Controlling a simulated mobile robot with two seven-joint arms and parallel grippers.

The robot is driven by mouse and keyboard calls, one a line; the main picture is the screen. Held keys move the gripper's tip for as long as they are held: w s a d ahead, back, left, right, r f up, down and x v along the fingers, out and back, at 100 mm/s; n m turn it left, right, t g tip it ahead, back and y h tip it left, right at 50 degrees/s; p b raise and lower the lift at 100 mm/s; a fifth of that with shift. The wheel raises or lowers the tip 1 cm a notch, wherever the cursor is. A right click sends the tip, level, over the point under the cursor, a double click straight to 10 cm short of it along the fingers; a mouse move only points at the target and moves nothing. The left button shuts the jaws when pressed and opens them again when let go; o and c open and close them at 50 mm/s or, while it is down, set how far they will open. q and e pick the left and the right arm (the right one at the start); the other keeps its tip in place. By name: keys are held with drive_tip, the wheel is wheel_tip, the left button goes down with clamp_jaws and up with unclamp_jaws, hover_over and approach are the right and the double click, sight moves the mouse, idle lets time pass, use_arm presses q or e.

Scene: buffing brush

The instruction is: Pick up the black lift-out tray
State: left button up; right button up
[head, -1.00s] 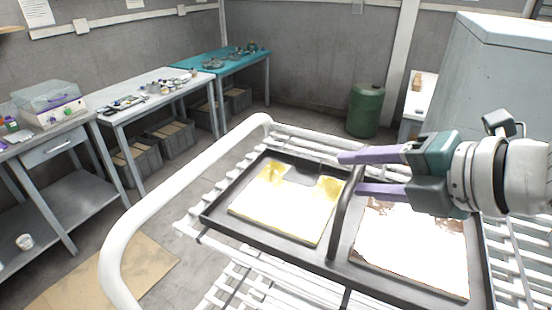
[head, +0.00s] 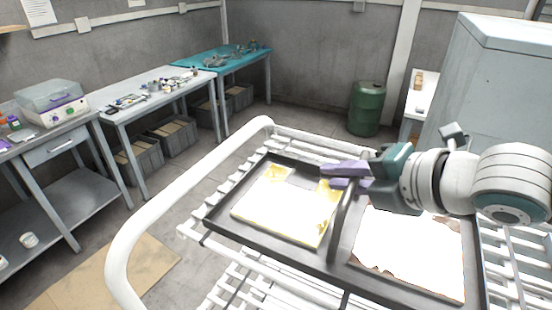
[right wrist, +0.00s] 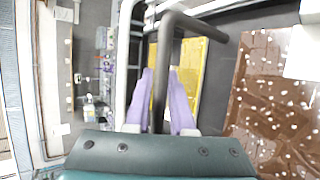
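The black lift-out tray (head: 270,255) lies on a white slatted rack and has an upright dark bar handle (head: 341,222) across its middle. A yellow-and-white sheet lies in its left half and a brown-and-white one in its right. My right gripper (head: 325,176) is at the top of the handle, its purple fingers pointing left. In the right wrist view the handle (right wrist: 166,45) runs between the two fingers (right wrist: 161,80). They look open around it, with a narrow gap; contact is hard to tell. My left gripper is out of view.
The rack's thick white rail (head: 165,205) curves around its left side. A grey cabinet (head: 495,85) stands at the right behind my right arm. A green barrel (head: 366,108) stands behind the rack. Workbenches (head: 150,95) line the left wall, with open floor between.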

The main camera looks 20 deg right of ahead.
clamp_jaws()
drive_tip(key=shift+r, duration=0.1)
idle(0.8)
